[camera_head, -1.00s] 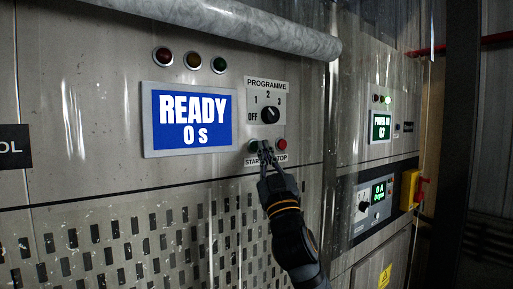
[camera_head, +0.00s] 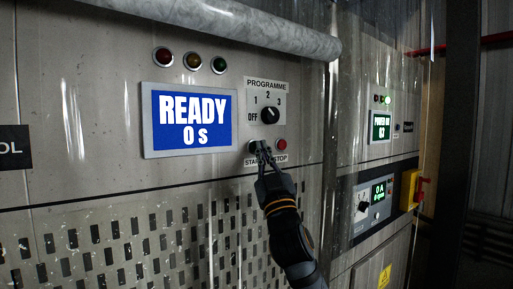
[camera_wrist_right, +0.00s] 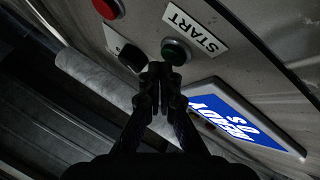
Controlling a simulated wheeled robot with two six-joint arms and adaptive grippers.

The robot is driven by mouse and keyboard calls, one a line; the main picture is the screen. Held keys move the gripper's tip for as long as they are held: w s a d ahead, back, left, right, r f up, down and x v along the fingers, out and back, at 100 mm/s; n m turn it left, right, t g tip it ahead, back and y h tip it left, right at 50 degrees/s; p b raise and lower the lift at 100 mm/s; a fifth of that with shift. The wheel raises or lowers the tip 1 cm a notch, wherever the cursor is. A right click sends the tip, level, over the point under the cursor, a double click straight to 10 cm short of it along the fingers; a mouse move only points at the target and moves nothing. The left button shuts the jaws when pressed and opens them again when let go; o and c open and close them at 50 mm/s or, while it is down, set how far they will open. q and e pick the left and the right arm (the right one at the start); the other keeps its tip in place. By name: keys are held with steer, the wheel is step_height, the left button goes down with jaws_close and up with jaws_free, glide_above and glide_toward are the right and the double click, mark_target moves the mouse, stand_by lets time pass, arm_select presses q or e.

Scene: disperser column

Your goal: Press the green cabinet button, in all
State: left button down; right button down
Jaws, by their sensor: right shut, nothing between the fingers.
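The green START button (camera_wrist_right: 175,51) sits on the cabinet front beside its START label in the right wrist view. In the head view it is largely covered by my right gripper (camera_head: 260,147). The right gripper is shut and empty. Its fingertips, also in the right wrist view (camera_wrist_right: 160,70), are right by the green button's edge. I cannot tell whether they touch it. The red STOP button (camera_head: 282,145) is just to the right. The blue display (camera_head: 190,118) reads READY, 0 s. My left gripper is not in view.
The programme knob (camera_head: 270,115) is just above the buttons and points towards OFF. Three dark lamps (camera_head: 192,61) are above the display. A thick grey pipe (camera_head: 235,27) crosses the top. A second panel with a green display (camera_head: 380,126) is at the right.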

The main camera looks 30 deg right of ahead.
steer(key=shift+w, duration=0.55)
stand_by(0.8)
steer(key=shift+s, duration=0.1)
steer(key=shift+s+b, duration=0.45)
steer(key=shift+s, duration=0.35)
steer(key=s+b, duration=0.2)
steer(key=s, duration=0.1)
steer(key=s+b, duration=0.2)
steer(key=shift+d, duration=0.25)
steer(key=shift+f, duration=0.1)
stand_by(0.6)
